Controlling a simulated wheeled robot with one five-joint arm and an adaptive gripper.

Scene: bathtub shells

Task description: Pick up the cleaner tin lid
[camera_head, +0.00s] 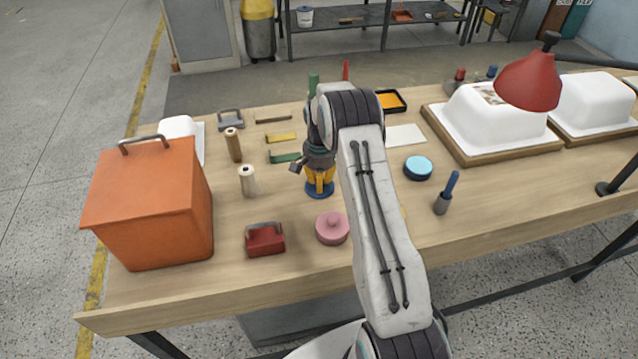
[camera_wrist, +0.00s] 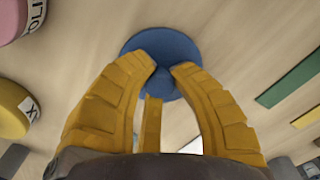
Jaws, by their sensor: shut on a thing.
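A dark blue round lid (camera_head: 313,192) with a small knob is under my gripper (camera_head: 320,177) near the middle of the bench. In the wrist view the blue lid (camera_wrist: 160,40) lies between and beyond my yellow fingertips (camera_wrist: 168,72), which are closed on its knob. I cannot tell whether the lid touches the bench or is slightly above it. A light blue round tin (camera_head: 418,165) stands to the right of my arm. No cleaner label is readable on either.
A pink lidded tin (camera_head: 332,229) stands close in front of my gripper. A yellow tin (camera_wrist: 12,110) shows in the wrist view. A red block-like tool (camera_head: 265,240), rolls (camera_head: 247,181) and an orange bin (camera_head: 150,205) are left. White shells (camera_head: 490,120) and a red lamp (camera_head: 530,80) are right.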

